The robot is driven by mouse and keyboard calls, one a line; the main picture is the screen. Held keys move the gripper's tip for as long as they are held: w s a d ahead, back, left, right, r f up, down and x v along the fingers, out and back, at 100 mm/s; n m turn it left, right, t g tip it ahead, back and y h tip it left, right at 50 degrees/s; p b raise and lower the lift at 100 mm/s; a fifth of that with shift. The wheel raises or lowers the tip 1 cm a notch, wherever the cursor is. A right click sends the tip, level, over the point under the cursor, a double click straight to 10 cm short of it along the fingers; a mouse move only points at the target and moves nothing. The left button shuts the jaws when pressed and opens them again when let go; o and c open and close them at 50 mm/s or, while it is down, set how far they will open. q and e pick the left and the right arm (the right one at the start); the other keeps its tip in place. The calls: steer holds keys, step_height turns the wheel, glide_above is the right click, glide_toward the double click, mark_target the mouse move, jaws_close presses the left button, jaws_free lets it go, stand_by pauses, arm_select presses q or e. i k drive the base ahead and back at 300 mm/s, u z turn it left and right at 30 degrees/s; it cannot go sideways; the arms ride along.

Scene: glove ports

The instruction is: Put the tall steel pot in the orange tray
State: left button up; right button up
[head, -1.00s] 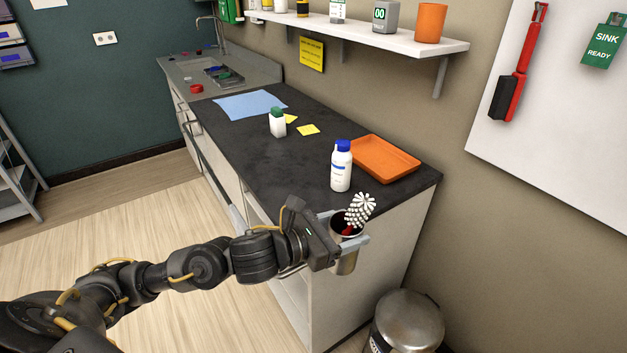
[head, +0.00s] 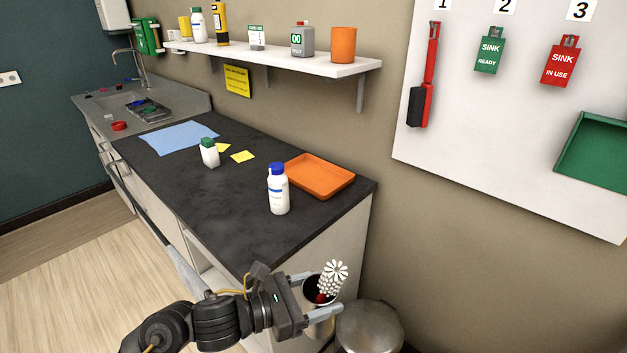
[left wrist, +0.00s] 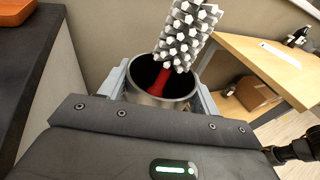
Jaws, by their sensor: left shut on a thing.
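The tall steel pot (head: 318,322) is held between the fingers of my left gripper (head: 318,299), off the near right end of the dark counter. A brush with white bristles (head: 334,275) and a red handle stands in the pot, leaning. In the left wrist view the pot's rim (left wrist: 160,100) sits between the fingers, with the brush (left wrist: 187,38) rising out of it. The orange tray (head: 320,176) lies empty on the counter near its right end, against the wall side, beyond the gripper. My right gripper is not in view.
A white bottle with a blue cap (head: 278,189) stands on the counter in front of the tray. A smaller green-capped bottle (head: 209,153) is farther left. A steel bin (head: 369,328) stands on the floor behind the pot. A shelf (head: 280,58) hangs above the counter.

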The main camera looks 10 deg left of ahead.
mark_target(315, 178)
steer(key=k, duration=1)
steer(key=u, duration=1.5)
steer(key=i, duration=1.2)
steer(key=z, duration=2.25)
steer(key=i, duration=0.5)
steer(key=z, duration=0.05)
